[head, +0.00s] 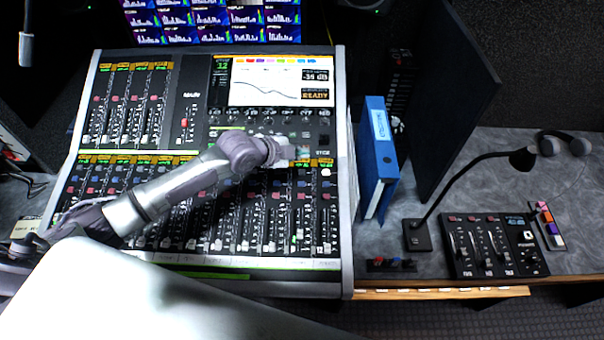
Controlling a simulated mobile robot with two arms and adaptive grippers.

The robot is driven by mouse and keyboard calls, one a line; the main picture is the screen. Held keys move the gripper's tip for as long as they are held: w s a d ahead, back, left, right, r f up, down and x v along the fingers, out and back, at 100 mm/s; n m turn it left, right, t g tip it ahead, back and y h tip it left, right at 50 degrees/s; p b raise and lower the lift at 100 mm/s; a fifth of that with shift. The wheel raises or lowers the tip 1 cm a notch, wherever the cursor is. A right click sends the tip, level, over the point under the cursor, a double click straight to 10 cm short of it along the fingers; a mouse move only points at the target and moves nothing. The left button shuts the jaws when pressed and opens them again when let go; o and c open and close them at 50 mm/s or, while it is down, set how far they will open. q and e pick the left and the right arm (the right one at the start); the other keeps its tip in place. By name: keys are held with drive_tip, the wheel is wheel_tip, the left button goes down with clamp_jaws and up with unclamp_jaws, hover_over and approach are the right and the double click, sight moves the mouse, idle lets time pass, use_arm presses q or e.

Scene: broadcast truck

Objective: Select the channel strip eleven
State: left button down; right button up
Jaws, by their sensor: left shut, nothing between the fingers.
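The mixing console (342,200) fills the left half of the head view. Its lower bank of channel strips (300,225) has a row of small displays, coloured buttons and faders; the strip numbers are too small to read, so I cannot tell which is strip eleven. My left arm reaches across this bank from the left. My left gripper (303,154) is shut and empty near the bank's upper right, by the right-hand strips' displays. Whether it touches the panel is unclear. The arm hides parts of several middle strips. My right gripper is out of view.
The console screen (280,82) shows a curve and "READY". A blue binder (378,160) stands just right of the console. Further right are a gooseneck microphone (470,170), a small black mixer (495,245) and headphones (563,143). Monitors (212,20) stand behind.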

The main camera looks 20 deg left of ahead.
use_arm(q)
drive_tip(key=b, duration=0.5)
hover_over(300, 176)
wheel_tip(300, 176, down, 6)
drive_tip(key=shift+s+r, duration=0.15)
drive_tip(key=shift+r, duration=0.1)
drive_tip(key=shift+f, duration=0.65)
drive_tip(key=shift+f+b, duration=0.1)
drive_tip(key=shift+b, duration=0.2)
drive_tip(key=shift+w+f, duration=0.2)
drive_tip(key=shift+f, duration=0.1)
